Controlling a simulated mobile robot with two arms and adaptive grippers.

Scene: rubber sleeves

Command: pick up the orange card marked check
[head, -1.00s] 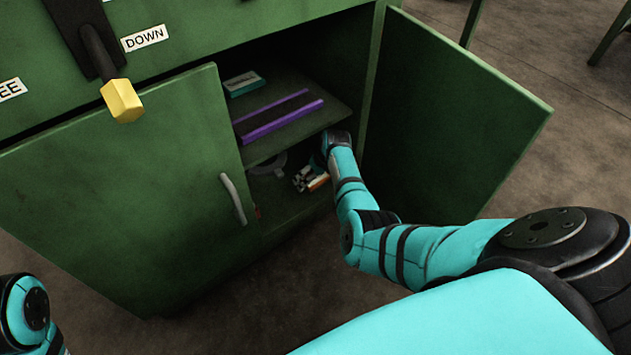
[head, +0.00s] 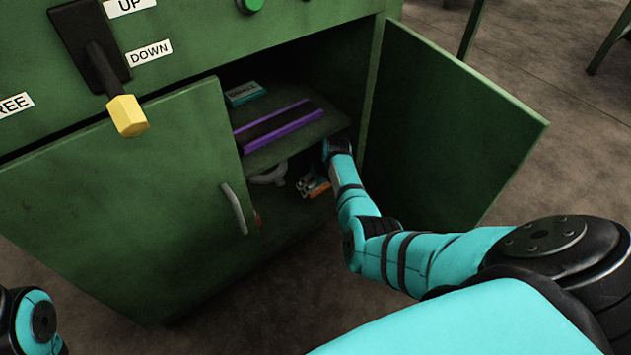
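A small orange piece (head: 319,190) lies low inside the open green cabinet, at the right of its lower compartment. Small pale and dark pieces lie against its left side. No check mark is readable on it, so I cannot tell whether it is the orange card. My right arm reaches into the cabinet, and its dark wrist end (head: 336,148) is by the right end of the shelf, just above the orange piece. The fingers of my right gripper cannot be made out, nor whether they touch anything. My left gripper is out of view; only part of my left arm shows at the lower left.
The cabinet shelf (head: 335,122) holds a purple-edged strip (head: 285,127) and a teal box (head: 244,94). A grey ring-like item (head: 268,176) is below the shelf. The left door (head: 120,210) and right door (head: 450,120) stand open. A yellow-tipped lever (head: 127,115) juts out above.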

